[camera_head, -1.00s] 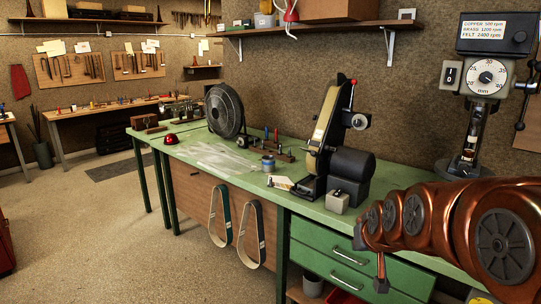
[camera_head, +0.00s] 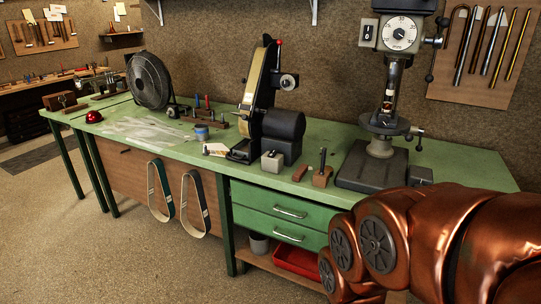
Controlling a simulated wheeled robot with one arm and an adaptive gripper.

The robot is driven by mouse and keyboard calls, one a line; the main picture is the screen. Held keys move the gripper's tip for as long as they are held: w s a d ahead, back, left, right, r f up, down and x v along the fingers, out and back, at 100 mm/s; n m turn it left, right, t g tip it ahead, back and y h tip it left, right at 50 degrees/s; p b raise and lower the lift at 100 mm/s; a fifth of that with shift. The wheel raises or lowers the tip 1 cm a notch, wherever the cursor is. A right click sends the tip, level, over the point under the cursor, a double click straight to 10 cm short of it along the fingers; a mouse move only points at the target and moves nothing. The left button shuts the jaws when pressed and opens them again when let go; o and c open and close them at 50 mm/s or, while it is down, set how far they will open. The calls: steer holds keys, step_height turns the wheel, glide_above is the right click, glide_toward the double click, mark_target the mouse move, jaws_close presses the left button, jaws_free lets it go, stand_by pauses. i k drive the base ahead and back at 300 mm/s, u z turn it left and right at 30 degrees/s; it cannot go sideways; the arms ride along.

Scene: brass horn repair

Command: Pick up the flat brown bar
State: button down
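A small flat reddish-brown bar (camera_head: 300,173) lies on the green bench top near its front edge. It sits between a grey box-shaped block (camera_head: 272,161) on its left and a brown wooden block with an upright tool (camera_head: 322,171) on its right. It looks clear of both. My copper-coloured arm fills the lower right, in front of the bench and well apart from the bar. My gripper's fingers cannot be made out in this view.
A belt grinder (camera_head: 262,105) stands behind and left of the bar. A drill press (camera_head: 382,140) stands to the right. A fan (camera_head: 150,80) is farther left. Green drawers (camera_head: 290,212) and a red tray (camera_head: 298,261) are below.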

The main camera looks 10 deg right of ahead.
mark_target(296, 177)
steer(key=u, duration=1.05)
steer(key=i, duration=2.7)
steer(key=z, duration=2.4)
steer(key=i, duration=0.5)
